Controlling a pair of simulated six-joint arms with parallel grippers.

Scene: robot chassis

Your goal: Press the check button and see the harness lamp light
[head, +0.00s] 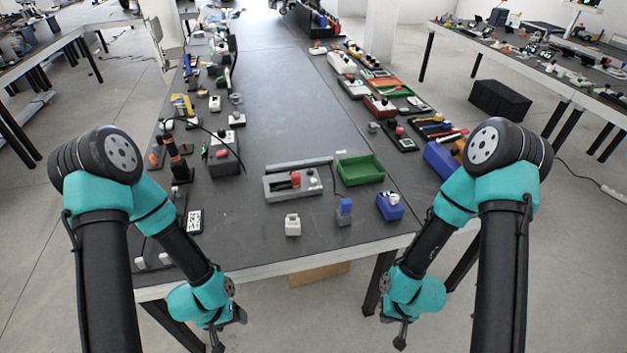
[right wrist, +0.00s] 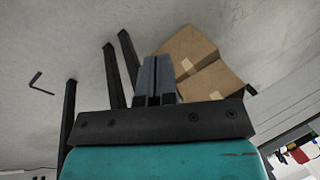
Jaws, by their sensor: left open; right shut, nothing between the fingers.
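A grey fixture (head: 275,188) with a red button-like part (head: 295,179) and a small pale knob sits near the table's front middle. Which part is the check button is too small to tell, and I cannot make out a lit harness lamp. My left gripper (head: 229,331) is open and empty, hanging low in front of the table edge. My right gripper (head: 401,335) is shut and empty, also low in front of the table. Its closed fingers also show in the right wrist view (right wrist: 155,80), above the floor. Both grippers are well apart from the fixture.
A green tray (head: 360,170) stands right of the fixture. A white block (head: 292,226), a blue-topped grey block (head: 345,211) and a blue block (head: 390,207) stand near the front edge. Many parts line both table sides. The dark middle strip (head: 275,90) is clear.

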